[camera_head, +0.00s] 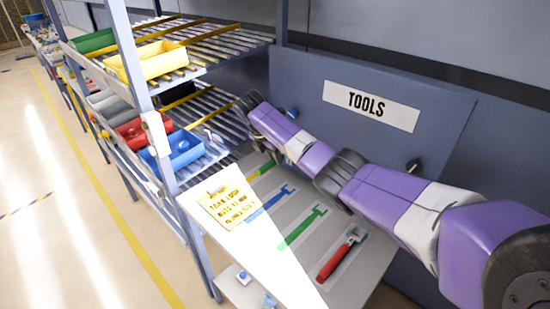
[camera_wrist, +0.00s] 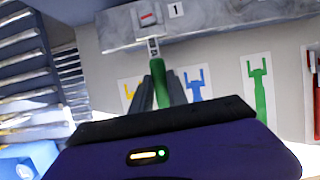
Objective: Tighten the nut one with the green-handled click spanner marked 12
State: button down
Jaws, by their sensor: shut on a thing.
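My gripper (camera_wrist: 162,92) is shut on the green handle of a spanner (camera_wrist: 158,68). The spanner's metal head (camera_wrist: 153,46) points away from me, at the near edge of a grey block (camera_wrist: 215,22). The block carries a label "1" (camera_wrist: 175,9) and a pale square with a red mark (camera_wrist: 148,17). I cannot make out nut one itself, nor whether the spanner head touches it. No size marking is readable on the spanner. In the head view a bit of green handle (camera_head: 266,167) shows below my arm; my fingers are hidden there.
The tool board has an empty green outline (camera_head: 302,228), a blue outline (camera_head: 268,205) and a yellow one (camera_wrist: 131,92). A red-handled spanner (camera_head: 340,256) lies at its right. A TOOLS panel (camera_head: 450,120) stands behind; a rack with a blue bin (camera_head: 175,153) stands left.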

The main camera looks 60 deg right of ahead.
jog(key=shift+w+d+m+g+b, duration=0.3)
jog(key=shift+w+m+b, duration=0.45)
jog(key=shift+b, duration=0.5)
jog(key=shift+w+d+r+m+b, duration=0.2)
jog(key=shift+w+m+b, duration=0.55)
jog(key=shift+b, duration=1.65)
jog(key=shift+s+a+f+n+p, duration=0.2)
jog(key=shift+s+n+p, duration=0.3)
jog(key=shift+p, duration=1.85)
jog(key=shift+r, duration=0.15)
jog(key=shift+r+p, duration=2.55)
jog(key=shift+r, duration=0.4)
jog(key=shift+f, duration=0.1)
